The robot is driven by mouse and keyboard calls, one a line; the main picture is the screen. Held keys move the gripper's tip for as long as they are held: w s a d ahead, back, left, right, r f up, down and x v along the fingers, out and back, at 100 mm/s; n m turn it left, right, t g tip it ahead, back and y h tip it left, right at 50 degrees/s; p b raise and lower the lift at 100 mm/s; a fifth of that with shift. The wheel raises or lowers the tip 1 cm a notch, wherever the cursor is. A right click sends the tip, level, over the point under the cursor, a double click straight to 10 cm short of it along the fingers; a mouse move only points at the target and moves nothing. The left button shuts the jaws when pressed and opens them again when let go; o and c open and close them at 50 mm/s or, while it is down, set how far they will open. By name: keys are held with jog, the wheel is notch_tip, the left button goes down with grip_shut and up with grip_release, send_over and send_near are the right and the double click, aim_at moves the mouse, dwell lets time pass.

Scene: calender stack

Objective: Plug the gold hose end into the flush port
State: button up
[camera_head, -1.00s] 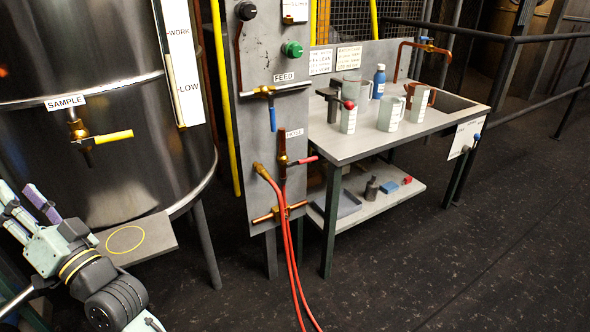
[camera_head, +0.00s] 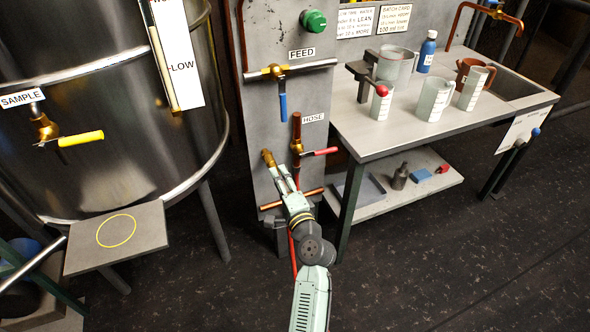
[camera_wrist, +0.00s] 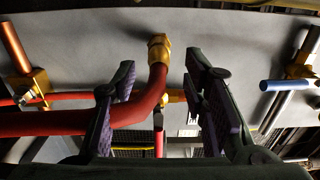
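The gold hose end (camera_head: 268,157) sits against the grey panel, just left of the HOSE valve. In the wrist view the gold hose end (camera_wrist: 159,50) tops the red hose (camera_wrist: 150,98), which bends between my fingers and runs off left. My gripper (camera_head: 286,177) is in front of the panel, just below and right of the hose end. In the wrist view my gripper (camera_wrist: 160,64) is open, with a clear gap between the hose and the right finger. No label naming a flush port is visible; I cannot tell which fitting it is.
The HOSE valve (camera_head: 297,148) with its red lever (camera_head: 320,152) is close to my gripper. The FEED valve (camera_head: 278,75) is above. The steel tank (camera_head: 110,150) stands left. The bench (camera_head: 385,143) with measuring cups stands right. The floor at right is clear.

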aim_at(272, 166)
jog(key=shift+x, duration=3.4)
jog(key=shift+f, duration=0.1)
jog(key=shift+c, duration=0.5)
grip_shut()
